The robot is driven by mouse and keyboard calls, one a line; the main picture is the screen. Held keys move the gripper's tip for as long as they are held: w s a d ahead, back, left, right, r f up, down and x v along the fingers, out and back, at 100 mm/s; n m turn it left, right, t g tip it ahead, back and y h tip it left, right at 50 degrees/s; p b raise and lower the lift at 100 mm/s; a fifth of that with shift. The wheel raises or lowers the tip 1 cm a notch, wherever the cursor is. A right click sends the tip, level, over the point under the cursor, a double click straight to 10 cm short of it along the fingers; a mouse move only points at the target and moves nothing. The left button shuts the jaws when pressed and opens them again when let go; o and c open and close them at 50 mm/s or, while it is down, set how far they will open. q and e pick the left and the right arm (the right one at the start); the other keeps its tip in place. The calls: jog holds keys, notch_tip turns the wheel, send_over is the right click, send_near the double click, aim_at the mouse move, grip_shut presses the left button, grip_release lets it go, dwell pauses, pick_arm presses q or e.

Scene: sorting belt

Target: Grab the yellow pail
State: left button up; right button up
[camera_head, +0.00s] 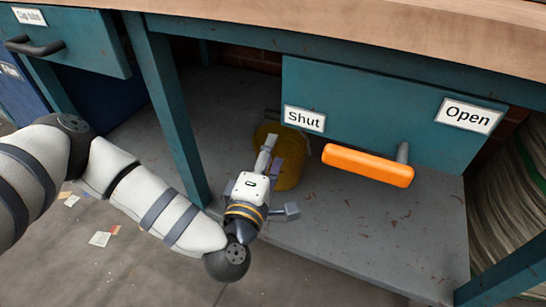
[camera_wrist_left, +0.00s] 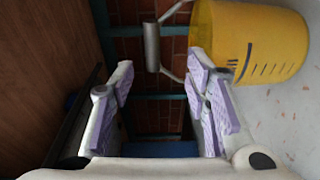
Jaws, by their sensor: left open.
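The yellow pail (camera_head: 291,160) stands on the grey lower shelf of the teal workbench, partly hidden behind my left gripper (camera_head: 270,152). In the left wrist view the pail (camera_wrist_left: 252,40) is at the upper right, with dark level marks on its side. Its wire handle carries a grey cylindrical grip (camera_wrist_left: 152,47), which shows ahead of and between the fingers. My left gripper (camera_wrist_left: 161,76) is open, with lilac finger pads, and nothing is held between them. I cannot tell whether a finger touches the pail. My right gripper is not in view.
A teal panel (camera_head: 375,100) with "Shut" and "Open" labels and an orange handle (camera_head: 368,165) hangs above the shelf (camera_head: 390,230). A teal leg (camera_head: 172,110) stands left of the gripper. The shelf is clear right of the pail. Paper scraps (camera_head: 99,239) lie on the floor.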

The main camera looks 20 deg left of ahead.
pick_arm(q)
jog(key=w+b, duration=0.1)
jog(key=w, duration=0.2)
jog(key=w+a+b, duration=0.1)
jog(key=w+b, duration=0.1)
jog(key=w, duration=0.2)
jog(key=w+a+b, duration=0.1)
jog(key=w, duration=0.3)
jog(key=shift+w+r, duration=0.2)
jog(key=shift+r, duration=0.1)
jog(key=shift+w+r, duration=0.1)
jog(key=shift+w, duration=0.1)
jog(key=shift+r, duration=0.1)
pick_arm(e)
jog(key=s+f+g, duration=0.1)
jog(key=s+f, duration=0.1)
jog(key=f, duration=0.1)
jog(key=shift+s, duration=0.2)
pick_arm(q)
grip_shut()
jog(key=shift+r, duration=0.1)
